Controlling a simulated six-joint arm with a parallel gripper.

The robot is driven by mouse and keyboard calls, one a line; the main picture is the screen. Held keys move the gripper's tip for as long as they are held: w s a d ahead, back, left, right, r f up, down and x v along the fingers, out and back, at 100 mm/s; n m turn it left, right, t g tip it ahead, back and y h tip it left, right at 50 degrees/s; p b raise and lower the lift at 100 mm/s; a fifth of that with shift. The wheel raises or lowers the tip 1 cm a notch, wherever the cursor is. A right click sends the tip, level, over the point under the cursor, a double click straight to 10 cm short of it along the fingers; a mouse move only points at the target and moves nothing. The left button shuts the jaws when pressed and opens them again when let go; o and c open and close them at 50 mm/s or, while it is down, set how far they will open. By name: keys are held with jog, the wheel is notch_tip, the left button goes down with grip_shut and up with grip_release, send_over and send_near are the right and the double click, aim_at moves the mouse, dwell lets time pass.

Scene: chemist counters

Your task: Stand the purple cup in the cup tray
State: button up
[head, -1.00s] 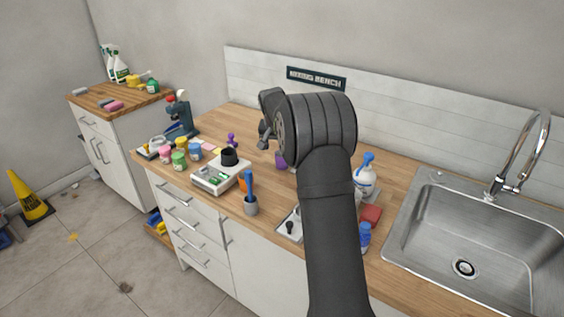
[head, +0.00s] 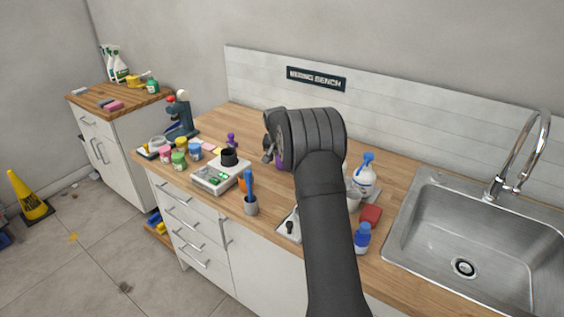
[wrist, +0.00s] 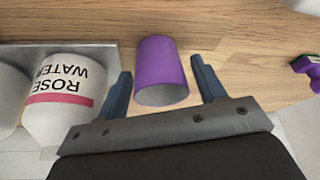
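The purple cup (wrist: 161,65) is on the wooden counter in the wrist view, its open mouth towards my gripper. In the head view only a purple sliver (head: 280,161) of it shows beside my wrist. My gripper (wrist: 160,82) is open, one finger on each side of the cup, with visible gaps between fingers and cup. In the head view my gripper (head: 268,148) is partly hidden by my own wrist. I cannot clearly identify the cup tray; a pale tray (head: 287,226) with a dark knob-like item at the counter's front is partly covered by my arm.
A rose water bottle (wrist: 64,100) stands close left of my gripper in the wrist view, by a grey metal strip (wrist: 60,52). The head view shows a scale (head: 215,178), a spray bottle (head: 365,178), a blue bottle (head: 362,238), a red block (head: 371,215) and a sink (head: 440,215).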

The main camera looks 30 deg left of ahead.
jog(key=c, duration=0.8)
jog(key=shift+c, duration=0.2)
jog(key=shift+r, duration=0.15)
